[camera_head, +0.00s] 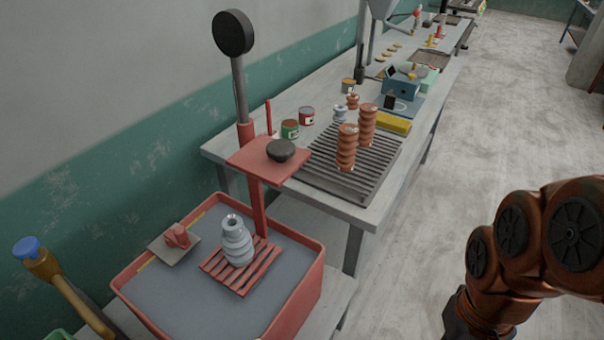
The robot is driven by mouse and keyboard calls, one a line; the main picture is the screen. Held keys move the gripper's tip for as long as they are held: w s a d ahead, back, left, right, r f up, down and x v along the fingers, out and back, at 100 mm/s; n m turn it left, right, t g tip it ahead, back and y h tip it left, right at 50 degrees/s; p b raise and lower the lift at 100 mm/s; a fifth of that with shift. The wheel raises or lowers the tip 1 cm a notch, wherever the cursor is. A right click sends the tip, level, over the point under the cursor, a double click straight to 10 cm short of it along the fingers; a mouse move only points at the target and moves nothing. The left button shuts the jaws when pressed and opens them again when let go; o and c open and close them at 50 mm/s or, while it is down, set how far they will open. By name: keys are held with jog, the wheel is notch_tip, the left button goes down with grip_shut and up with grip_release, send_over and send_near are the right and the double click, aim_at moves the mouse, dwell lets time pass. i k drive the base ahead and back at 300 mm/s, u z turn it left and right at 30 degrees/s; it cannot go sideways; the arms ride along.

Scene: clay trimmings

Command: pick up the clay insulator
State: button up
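Two ribbed terracotta-brown insulators stand upright on a dark slatted rack (330,181) on the long bench: a nearer one (347,148) and a farther one (367,125). A glossy pale grey ribbed insulator (236,242) stands on red slats (268,278) in a red-rimmed tub (311,288) at the lower left. I cannot tell by sight which one is the clay insulator. My orange-brown arm is at the lower right, well apart from all of them. Its fingers do not show in the frame.
A red post with a plate (249,168) bearing a dark lump (281,151) rises beside the grey insulator. Paint cans (306,116), a yellow block (394,123) and a blue device (402,87) are on the bench (352,214). The floor (480,130) to the right is clear.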

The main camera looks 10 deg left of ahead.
aim_at(236, 239)
jog(key=u, duration=4.55)
jog(key=k, duration=1.55)
